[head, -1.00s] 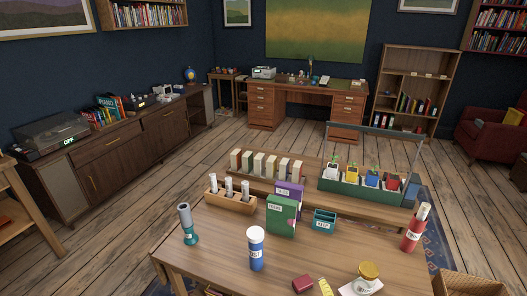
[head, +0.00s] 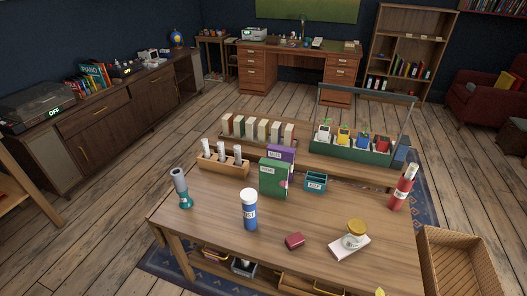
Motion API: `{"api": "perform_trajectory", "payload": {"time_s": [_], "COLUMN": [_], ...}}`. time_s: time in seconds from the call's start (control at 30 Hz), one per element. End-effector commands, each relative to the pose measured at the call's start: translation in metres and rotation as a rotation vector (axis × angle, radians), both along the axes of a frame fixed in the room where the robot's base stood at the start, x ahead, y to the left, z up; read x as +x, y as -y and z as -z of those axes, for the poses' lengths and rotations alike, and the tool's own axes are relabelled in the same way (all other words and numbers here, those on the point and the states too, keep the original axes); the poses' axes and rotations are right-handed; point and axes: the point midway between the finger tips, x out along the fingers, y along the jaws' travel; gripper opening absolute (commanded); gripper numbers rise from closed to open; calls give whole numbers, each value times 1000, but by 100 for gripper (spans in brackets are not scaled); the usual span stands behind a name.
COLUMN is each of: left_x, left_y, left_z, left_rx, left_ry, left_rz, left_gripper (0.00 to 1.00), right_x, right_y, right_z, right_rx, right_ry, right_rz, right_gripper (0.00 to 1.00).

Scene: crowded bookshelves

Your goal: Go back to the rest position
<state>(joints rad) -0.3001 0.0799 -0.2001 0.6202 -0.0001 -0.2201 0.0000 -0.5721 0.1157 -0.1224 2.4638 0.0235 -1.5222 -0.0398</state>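Neither of my grippers shows in the head view. The wooden table (head: 205,228) stands in front of me. On it are a green box (head: 272,178), a purple box (head: 281,155) behind it, a blue bottle with a white cap (head: 249,210), a teal flask-like item (head: 181,188), a dark red box (head: 294,241) and a red cylinder (head: 400,190). A gold-topped jar or cup (head: 356,232) stands on a white flat piece (head: 345,250) at the front right. A small teal bin (head: 316,182) sits near the middle.
A wooden rack (head: 222,166) holds white-topped tubes. A green planter (head: 350,150) with several pots stands at the back right. A wicker basket (head: 455,262) is on the floor at right. A shelf with trays (head: 243,266) lies under the table. The table's front left is clear.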

Motion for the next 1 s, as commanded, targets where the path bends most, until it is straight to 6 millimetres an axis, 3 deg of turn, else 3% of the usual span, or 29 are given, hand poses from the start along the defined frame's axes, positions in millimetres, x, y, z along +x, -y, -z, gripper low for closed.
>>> {"api": "perform_trajectory", "payload": {"time_s": [0.1, 0.57, 0.77, 1.0], "left_x": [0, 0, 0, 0], "left_y": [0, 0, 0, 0], "left_z": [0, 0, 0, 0], "left_rx": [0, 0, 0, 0], "left_ry": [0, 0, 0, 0], "left_rz": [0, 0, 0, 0], "left_gripper": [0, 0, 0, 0], "right_x": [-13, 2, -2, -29], "right_y": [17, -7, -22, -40], "right_z": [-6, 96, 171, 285], "right_rx": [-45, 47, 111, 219], "right_ry": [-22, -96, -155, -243], "right_rz": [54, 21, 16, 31], "right_gripper": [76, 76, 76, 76]}}
